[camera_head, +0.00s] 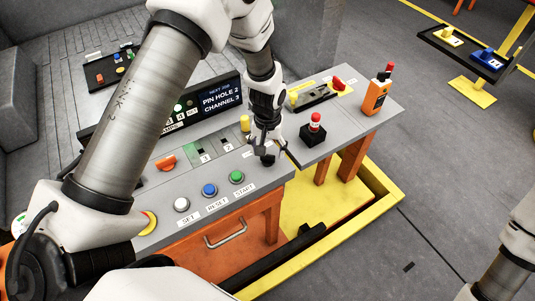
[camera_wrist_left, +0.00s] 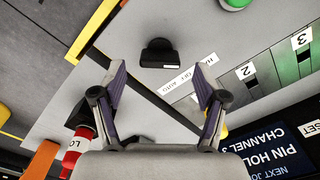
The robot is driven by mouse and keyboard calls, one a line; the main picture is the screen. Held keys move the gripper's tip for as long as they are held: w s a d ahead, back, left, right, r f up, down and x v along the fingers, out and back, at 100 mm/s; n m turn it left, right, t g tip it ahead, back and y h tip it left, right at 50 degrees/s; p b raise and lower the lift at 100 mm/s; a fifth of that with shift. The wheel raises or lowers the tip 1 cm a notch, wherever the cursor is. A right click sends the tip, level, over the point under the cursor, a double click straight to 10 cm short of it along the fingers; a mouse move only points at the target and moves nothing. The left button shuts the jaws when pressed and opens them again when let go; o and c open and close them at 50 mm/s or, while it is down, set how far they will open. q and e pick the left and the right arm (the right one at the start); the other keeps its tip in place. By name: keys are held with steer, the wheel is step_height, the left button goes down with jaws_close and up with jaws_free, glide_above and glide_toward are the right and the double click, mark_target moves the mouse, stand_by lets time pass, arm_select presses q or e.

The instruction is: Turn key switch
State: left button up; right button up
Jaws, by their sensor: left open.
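The key switch is a black knob on the grey control panel (camera_head: 215,195), near its right end. In the head view the key switch (camera_head: 267,160) shows just below my left gripper (camera_head: 267,147). In the left wrist view the key switch (camera_wrist_left: 158,52) lies ahead of the gap between the two fingers, beside a label (camera_wrist_left: 197,72) reading partly "OFF AUTO". My left gripper (camera_wrist_left: 161,75) is open and empty, its fingers spread to either side. I cannot tell whether a fingertip touches the knob. My right gripper is out of view.
White, blue and green buttons (camera_head: 237,177) line the panel's front edge. A display (camera_head: 219,98) reads "PIN HOLE 2 CHANNEL 3". A red-topped black block (camera_head: 313,131) and an orange device (camera_head: 377,95) stand on the adjoining table. A yellow frame (camera_head: 345,236) surrounds the base.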

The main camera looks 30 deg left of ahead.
mark_target(267, 155)
arm_select(q)
step_height(267, 155, up, 9)
steer(key=shift+f, duration=0.1)
steer(key=shift+s, duration=0.1)
stand_by(0.4)
